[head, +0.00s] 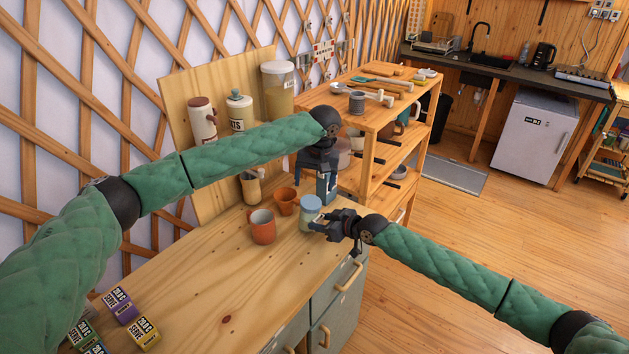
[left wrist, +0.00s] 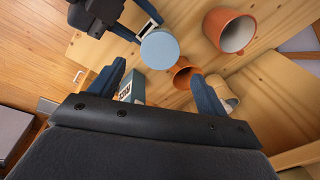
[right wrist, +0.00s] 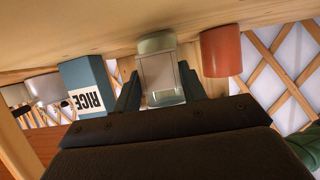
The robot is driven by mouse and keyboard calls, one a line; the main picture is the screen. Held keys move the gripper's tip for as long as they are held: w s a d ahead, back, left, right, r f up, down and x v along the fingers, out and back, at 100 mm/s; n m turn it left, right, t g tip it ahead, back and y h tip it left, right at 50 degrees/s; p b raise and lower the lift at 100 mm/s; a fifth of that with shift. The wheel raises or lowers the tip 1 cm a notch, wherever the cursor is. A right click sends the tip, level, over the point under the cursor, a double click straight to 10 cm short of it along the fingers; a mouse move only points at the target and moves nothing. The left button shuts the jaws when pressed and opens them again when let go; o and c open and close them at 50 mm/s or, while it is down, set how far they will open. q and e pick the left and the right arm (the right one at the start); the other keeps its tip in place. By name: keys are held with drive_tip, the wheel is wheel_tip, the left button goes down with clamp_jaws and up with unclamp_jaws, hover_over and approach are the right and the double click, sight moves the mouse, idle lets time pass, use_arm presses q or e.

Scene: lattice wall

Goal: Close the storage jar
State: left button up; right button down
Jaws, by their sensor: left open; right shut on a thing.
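The storage jar (head: 308,222) stands on the wooden counter, a small clear jar with pale contents. A light blue lid (head: 311,202) is at its top and shows as a round disc in the left wrist view (left wrist: 160,49); I cannot tell whether it is fully seated. My right gripper (head: 327,220) is shut on the jar from the right; the glass body (right wrist: 160,78) is between its fingers in the right wrist view. My left gripper (head: 314,168) is open and empty, pointing down above and behind the jar; the lid lies just beyond its fingertips in the left wrist view (left wrist: 158,72).
An orange mug (head: 262,227) and a terracotta cup (head: 286,201) stand left of the jar. A blue rice box (right wrist: 88,85) stands close behind it. Several small boxes (head: 120,305) lie at the front left. The counter's middle is clear. A wooden shelf (head: 375,150) stands behind.

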sight(311, 202)
use_arm(q)
drive_tip(key=shift+n, duration=1.4)
drive_tip(key=shift+w+a+f, duration=0.1)
drive_tip(key=shift+a+f, duration=0.05)
drive_tip(key=shift+f, duration=1.15)
drive_tip(key=shift+w+a+f, duration=0.15)
drive_tip(key=shift+a+f, duration=0.05)
drive_tip(key=shift+f, duration=1.15)
drive_tip(key=shift+w+a+f, duration=0.1)
drive_tip(key=shift+a+f, duration=0.05)
drive_tip(key=shift+f, duration=1.15)
drive_tip(key=c, duration=1)
